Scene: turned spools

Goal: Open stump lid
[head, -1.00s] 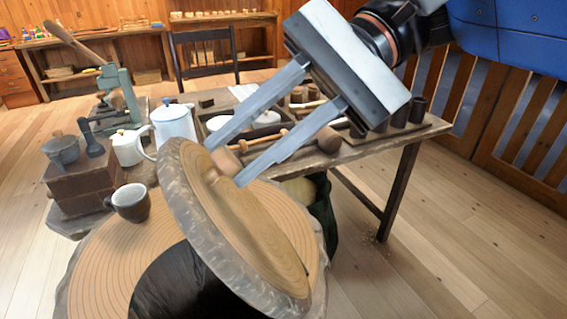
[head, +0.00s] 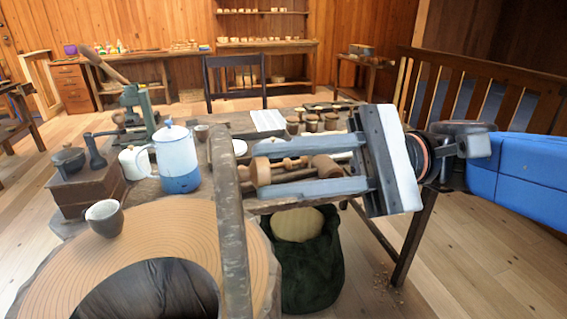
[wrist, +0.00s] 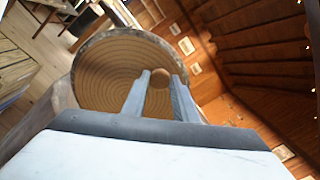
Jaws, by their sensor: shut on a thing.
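The stump (head: 95,255) has a ringed wooden top with a dark round hollow (head: 150,290). Its lid (head: 231,220) stands about upright at the right side of the hollow, seen nearly edge-on in the head view. In the wrist view the lid (wrist: 110,70) shows its round ringed face. My gripper (head: 262,171) is to the right of the lid, its two fingers pointing at it and shut on the wooden knob (wrist: 160,78). The knob sits between the fingertips in the wrist view. The lid's lower edge is cut off in the head view.
A dark mug (head: 104,219) stands on the stump's rim. Behind are a blue-and-white pot (head: 177,160), a grinder box (head: 88,187) and a workbench (head: 345,185) with wooden pieces. A dark green sack (head: 315,270) stands right of the stump.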

